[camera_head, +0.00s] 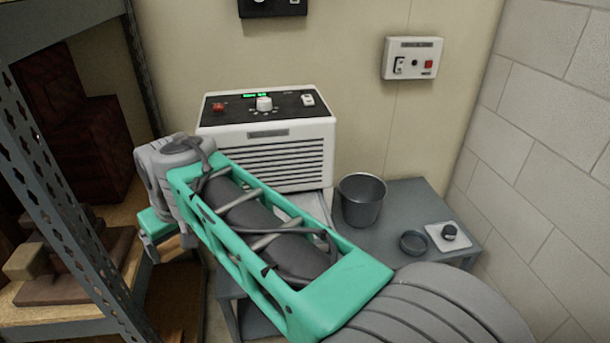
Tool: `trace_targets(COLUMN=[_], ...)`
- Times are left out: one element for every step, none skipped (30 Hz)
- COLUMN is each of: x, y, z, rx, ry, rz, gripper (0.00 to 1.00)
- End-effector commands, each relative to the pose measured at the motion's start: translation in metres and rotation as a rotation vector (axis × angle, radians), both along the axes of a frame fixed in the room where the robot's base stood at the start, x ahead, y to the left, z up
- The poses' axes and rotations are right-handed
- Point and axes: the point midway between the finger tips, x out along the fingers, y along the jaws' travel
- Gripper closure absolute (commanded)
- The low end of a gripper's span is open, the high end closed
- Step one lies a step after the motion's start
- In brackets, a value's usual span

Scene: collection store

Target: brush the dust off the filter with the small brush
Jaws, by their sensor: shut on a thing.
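My gripper (154,247) shows only in part at the left, below the grey wrist and beside the shelving. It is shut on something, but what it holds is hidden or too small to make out. No brush can be made out in this view. A pale flat piece (312,207) shows in part behind my green arm, in front of the white machine; it may be the filter, but I cannot tell, and no dust can be made out on it.
A white louvred machine (266,140) stands by the wall. The grey table (405,205) holds a metal bucket (362,200), a small dark dish (413,243) and a white plate (437,238) with a dark knob. Metal shelving (62,210) with boxes stands close on the left.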

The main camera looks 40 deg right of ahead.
Motion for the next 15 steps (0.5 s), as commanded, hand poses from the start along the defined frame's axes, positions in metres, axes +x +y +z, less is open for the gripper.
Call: trace_targets(x=[0.002,0.004,0.007,0.008,0.009,0.009,0.008,0.006,0.001,-0.003,-0.01,-0.019,-0.026,-0.033,-0.042], y=[-0.013,-0.022,-0.036,-0.049,-0.063,-0.083,-0.099,-0.116,-0.139,-0.157,-0.174,-0.195,-0.208,-0.22,-0.234], z=[0.011,0.014,0.018,0.021,0.023,0.028,0.03,0.032,0.035,0.038,0.039,0.04,0.04,0.04,0.04], rx=[0.0,0.001,0.002,0.002,0.005,0.006,0.007,0.008,0.01,0.011,0.012,0.012,0.012,0.011,0.01], ry=[0.003,0.004,0.006,0.006,0.008,0.007,0.008,0.006,0.007,0.006,0.005,0.004,0.003,0.002,0.001], rz=[0.012,0.029,0.057,0.08,0.108,0.151,0.183,0.216,0.265,0.301,0.338,0.382,0.413,0.441,0.473], gripper=[0.47,0.47,0.47,0.47,0.47,0.47,0.47,0.47,0.47,0.47,0.47,0.47,0.47,0.47,0.47])
